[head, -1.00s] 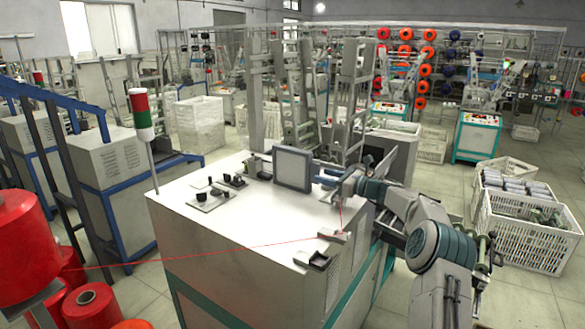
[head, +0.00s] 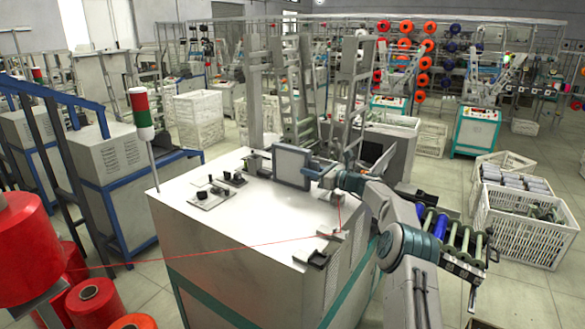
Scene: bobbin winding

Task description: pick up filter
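The filter seems to be the grey square framed panel (head: 291,166) standing upright near the back edge of the white machine top (head: 240,222). My gripper (head: 315,171) is at the panel's right edge, reaching in from the right. From this view I cannot tell whether its fingers touch the panel, or whether they are open or shut. The panel still stands on the machine top.
A thin red thread (head: 200,253) crosses the front. Red yarn cones (head: 95,302) stand at lower left; crates (head: 530,228) stand at right.

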